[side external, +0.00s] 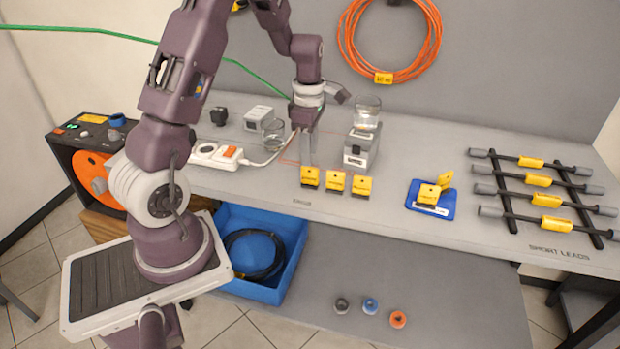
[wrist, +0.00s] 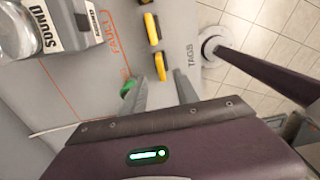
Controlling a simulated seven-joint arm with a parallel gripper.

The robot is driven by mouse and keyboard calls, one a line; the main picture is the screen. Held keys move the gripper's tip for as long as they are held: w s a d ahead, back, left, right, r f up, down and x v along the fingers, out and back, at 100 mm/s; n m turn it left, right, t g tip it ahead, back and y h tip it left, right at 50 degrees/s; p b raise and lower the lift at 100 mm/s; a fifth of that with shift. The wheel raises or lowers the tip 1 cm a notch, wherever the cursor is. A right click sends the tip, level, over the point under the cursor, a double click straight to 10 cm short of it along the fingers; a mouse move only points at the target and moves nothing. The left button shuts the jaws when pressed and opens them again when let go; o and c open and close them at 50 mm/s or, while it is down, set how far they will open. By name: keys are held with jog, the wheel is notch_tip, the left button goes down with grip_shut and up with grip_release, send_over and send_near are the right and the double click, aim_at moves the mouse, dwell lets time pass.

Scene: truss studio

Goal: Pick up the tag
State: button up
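Three yellow tags stand in dark bases in a row near the table's front edge: the left tag (side external: 310,176), the middle tag (side external: 334,182) and the right tag (side external: 361,185). My gripper (side external: 307,158) points down just behind the left tag. In the wrist view, my gripper (wrist: 162,77) has its two fingers apart with nothing held between them. The nearest tag (wrist: 160,66) appears in line with the gap between the fingertips. Contact is not visible. Two more yellow tags (side external: 428,195) are on a blue tray (side external: 418,206) to the right.
A grey box (side external: 360,156) with a glass jar (side external: 367,112) on top stands right of my gripper. A power strip (side external: 217,156), another glass (side external: 272,132) and a white box (side external: 258,117) are to the left. Tagged leads (side external: 515,193) lie on a rack at the right.

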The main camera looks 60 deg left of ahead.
aim_at(310, 183)
notch_tip(310, 183, down, 7)
jog(key=shift+d+r, duration=0.1)
jog(key=shift+d, duration=0.05)
grip_shut()
